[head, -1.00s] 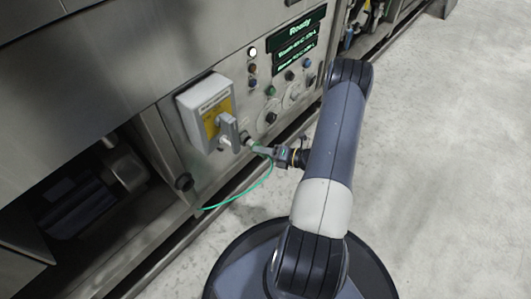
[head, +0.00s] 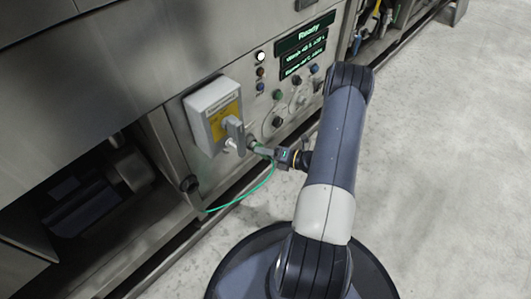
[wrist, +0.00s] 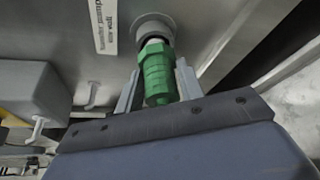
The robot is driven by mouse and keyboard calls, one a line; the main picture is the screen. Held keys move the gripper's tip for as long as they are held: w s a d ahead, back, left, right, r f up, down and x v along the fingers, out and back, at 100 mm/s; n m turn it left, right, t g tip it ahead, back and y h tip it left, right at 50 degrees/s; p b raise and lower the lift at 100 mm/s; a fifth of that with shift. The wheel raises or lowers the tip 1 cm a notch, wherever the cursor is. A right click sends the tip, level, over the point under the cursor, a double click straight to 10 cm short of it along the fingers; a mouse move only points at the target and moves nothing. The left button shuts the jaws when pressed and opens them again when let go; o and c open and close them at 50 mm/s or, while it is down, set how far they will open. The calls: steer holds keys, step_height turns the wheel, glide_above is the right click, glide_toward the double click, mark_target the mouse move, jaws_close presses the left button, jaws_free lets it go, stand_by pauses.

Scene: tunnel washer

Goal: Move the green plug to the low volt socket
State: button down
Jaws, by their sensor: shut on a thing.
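The green plug (wrist: 157,75) sits between the two fingers of my gripper (wrist: 157,88) in the wrist view, and they are shut on it. Its front end meets a round grey socket (wrist: 153,26) on the steel panel. I cannot tell how deep it sits. A white label (wrist: 103,24) is beside this socket; its text is too small to read. In the head view my gripper (head: 262,150) is at the panel, just right of the switch handle. A green cable (head: 245,195) loops from there down to the panel's lower left. The plug itself is mostly hidden there.
A grey switch box (head: 200,125) with a yellow plate and a protruding handle (head: 236,134) is close left of my gripper. A lit display (head: 306,45), lamps and knobs are above right. An open bay (head: 90,190) is at the left. The concrete floor (head: 440,160) is clear at right.

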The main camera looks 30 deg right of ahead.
steer(key=shift+w+a, duration=0.15)
steer(key=shift+w, duration=0.2)
stand_by(0.3)
steer(key=c, duration=0.8)
jaws_free()
steer(key=shift+c, duration=0.2)
steer(key=p+v, duration=0.3)
steer(key=v, duration=0.8)
steer(key=shift+w+a, duration=0.1)
